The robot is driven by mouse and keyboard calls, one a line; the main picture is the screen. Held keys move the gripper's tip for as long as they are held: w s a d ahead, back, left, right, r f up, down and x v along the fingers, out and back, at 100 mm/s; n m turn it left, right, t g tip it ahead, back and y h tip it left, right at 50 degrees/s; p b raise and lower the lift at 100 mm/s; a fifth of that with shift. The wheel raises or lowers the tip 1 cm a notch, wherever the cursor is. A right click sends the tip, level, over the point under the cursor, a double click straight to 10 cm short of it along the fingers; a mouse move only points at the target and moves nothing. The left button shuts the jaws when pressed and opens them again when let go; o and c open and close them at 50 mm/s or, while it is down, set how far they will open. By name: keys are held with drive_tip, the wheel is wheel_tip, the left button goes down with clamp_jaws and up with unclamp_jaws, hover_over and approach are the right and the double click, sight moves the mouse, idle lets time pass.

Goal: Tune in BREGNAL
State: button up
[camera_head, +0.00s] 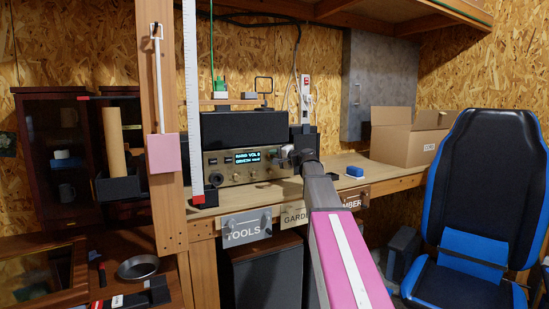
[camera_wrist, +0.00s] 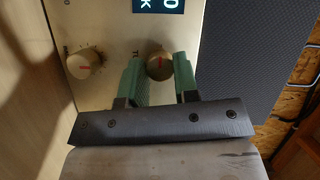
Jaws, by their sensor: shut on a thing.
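The radio (camera_head: 226,172) is a brass-coloured unit on the bench with a lit display (camera_head: 256,156). Its top line seems to read RADIO VOL with a number; I cannot read the second line surely. My gripper is shut on this knob. A label beginning with T beside it is partly hidden. Another knob (camera_wrist: 83,64) with a red pointer is to the left. In the head view my gripper (camera_head: 287,153) is at the radio's right end.
A dark speaker panel (camera_wrist: 255,50) stands close right of the radio. A wooden post with a pink tag (camera_head: 163,153) and a white ruler (camera_head: 193,90) rise at left.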

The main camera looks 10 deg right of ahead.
drive_tip(key=o, duration=0.9)
drive_tip(key=shift+s+d, duration=0.1)
drive_tip(key=v, duration=1)
drive_tip(key=shift+s+d, duration=0.2)
drive_tip(key=shift+d, duration=0.05)
